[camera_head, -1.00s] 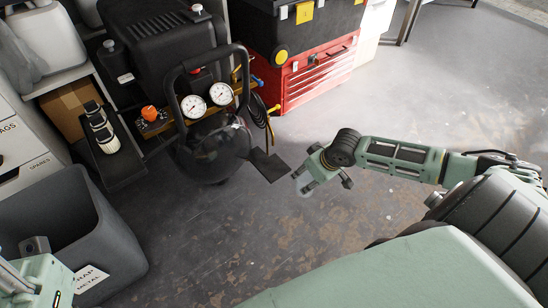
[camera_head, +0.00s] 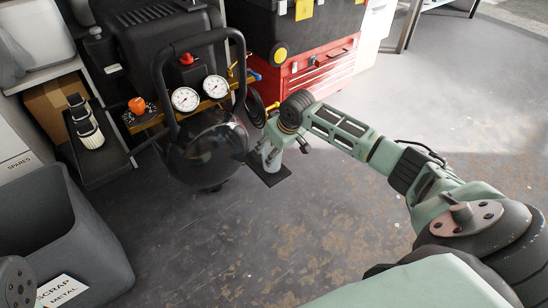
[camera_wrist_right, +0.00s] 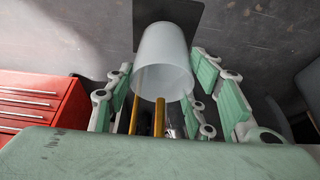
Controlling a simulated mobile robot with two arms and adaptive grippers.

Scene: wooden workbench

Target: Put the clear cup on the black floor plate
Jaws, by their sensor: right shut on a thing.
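The clear cup (camera_wrist_right: 164,62), pale and see-through, is between the fingers of my right gripper (camera_head: 273,158) in the right wrist view. The gripper is shut on it. The black floor plate (camera_head: 272,177) lies flat on the floor by the compressor, directly under the gripper in the head view. It also shows beyond the cup in the right wrist view (camera_wrist_right: 176,13), partly covered by it. In the head view the cup is mostly hidden by the gripper. I cannot tell whether the cup touches the plate. My left gripper is not in view.
The black compressor (camera_head: 208,155) with two gauges stands just left of the plate. A red tool chest (camera_head: 318,72) is behind. A grey scrap metal bin (camera_head: 62,235) is at the lower left. The floor to the right is clear.

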